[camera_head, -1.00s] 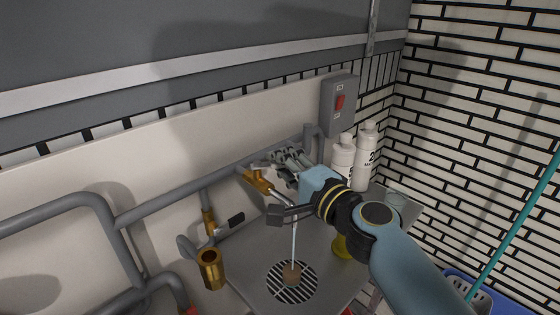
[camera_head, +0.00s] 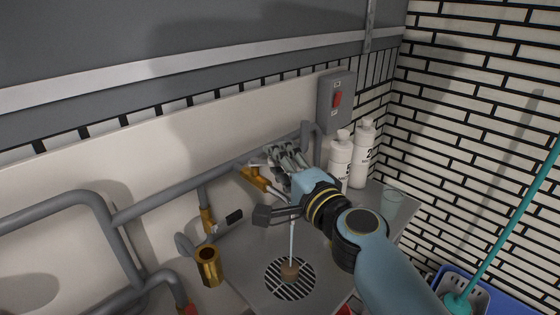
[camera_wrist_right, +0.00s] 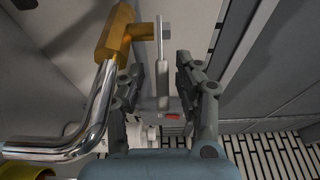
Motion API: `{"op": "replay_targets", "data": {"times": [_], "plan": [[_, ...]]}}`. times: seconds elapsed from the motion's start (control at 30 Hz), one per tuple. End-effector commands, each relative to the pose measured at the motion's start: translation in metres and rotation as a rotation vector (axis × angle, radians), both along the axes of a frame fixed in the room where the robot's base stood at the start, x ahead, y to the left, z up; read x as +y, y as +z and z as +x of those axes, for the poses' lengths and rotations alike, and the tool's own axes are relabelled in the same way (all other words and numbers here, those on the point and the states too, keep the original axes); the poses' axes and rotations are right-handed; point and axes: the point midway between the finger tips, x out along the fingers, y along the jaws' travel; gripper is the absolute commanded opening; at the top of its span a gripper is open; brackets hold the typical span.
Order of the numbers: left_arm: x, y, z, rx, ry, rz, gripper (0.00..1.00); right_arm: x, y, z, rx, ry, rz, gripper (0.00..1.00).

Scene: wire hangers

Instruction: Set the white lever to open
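A pale grey-white lever (camera_wrist_right: 163,65) stands out from a brass tap body (camera_wrist_right: 117,38) in the right wrist view. The brass tap (camera_head: 256,179) also shows in the head view, where my gripper hides the lever. My right gripper (camera_wrist_right: 158,75) is open, with one finger on each side of the lever and visible gaps beside it. In the head view my right gripper (camera_head: 275,155) is up at the wall pipe, just right of the tap. My left gripper is not in view.
A chrome spout (camera_wrist_right: 95,118) bends from the tap. A thin pale line drops from it toward a brown piece (camera_head: 290,271) on the drain grate (camera_head: 273,290). Two white bottles (camera_head: 362,155) and a glass (camera_head: 391,203) stand right. A switch box (camera_head: 335,103) hangs above.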

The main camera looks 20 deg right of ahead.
Motion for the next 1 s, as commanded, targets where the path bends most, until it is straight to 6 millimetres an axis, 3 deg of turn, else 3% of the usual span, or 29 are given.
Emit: {"op": "replay_targets", "data": {"times": [0.23, 0.37, 0.7, 1.0], "plan": [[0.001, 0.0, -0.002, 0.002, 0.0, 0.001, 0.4, 0.0, 0.001, 0.0, -0.002, -0.001, 0.001, 0.35], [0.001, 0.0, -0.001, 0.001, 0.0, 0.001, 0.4, -0.003, 0.001, -0.011, -0.001, -0.001, 0.001, 0.35], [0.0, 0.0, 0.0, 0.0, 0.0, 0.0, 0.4, -0.017, 0.0, -0.083, 0.002, 0.0, 0.001, 0.35], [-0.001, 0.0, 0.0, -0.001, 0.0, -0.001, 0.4, -0.024, 0.001, -0.116, -0.001, 0.0, 0.001, 0.35]]}}
